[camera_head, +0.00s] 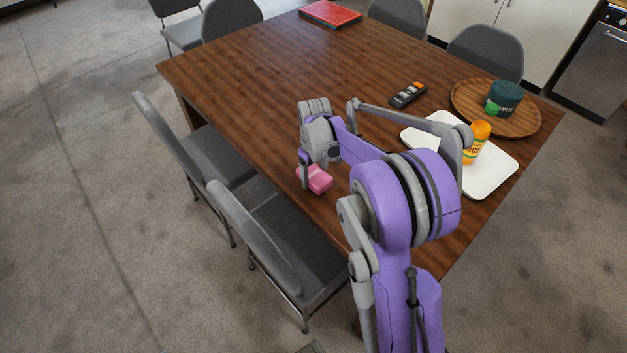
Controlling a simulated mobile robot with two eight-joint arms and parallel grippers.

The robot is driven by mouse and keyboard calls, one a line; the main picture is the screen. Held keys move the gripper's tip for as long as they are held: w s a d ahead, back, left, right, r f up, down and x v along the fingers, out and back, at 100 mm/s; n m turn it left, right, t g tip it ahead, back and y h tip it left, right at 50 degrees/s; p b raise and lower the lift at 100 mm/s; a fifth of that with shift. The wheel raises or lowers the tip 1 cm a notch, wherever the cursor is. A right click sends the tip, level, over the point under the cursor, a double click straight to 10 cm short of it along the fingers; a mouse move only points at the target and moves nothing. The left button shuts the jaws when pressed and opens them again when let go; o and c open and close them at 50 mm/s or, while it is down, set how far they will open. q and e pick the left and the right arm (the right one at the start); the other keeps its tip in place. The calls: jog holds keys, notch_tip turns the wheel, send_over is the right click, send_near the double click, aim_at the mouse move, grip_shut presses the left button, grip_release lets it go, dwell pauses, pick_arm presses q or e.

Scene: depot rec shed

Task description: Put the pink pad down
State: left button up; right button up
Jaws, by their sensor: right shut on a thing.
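The pink pad (318,180) is a small pink block near the table's left front edge. My right gripper (306,174) is shut on it, with a grey finger on its left side. The gripper and arm hide part of the pad. I cannot tell whether the pad touches the wooden table (250,75) or is held just above it. My left gripper is not in view.
A white tray (490,184) with an orange bottle (474,150) is on the right. Behind it are a round wooden tray (520,124) with a dark green tub (506,96), and a remote (408,95). A red book (330,13) lies at the far end. Chairs surround the table; its middle-left is clear.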

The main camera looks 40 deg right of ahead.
aim_at(314, 183)
jog(key=shift+f, duration=1.45)
jog(key=shift+f, duration=0.1)
jog(key=shift+f+b, duration=0.25)
jog(key=shift+b, duration=0.15)
jog(key=o, duration=1.1)
jog(key=shift+s+a+r, duration=0.1)
jog(key=shift+o, duration=0.5)
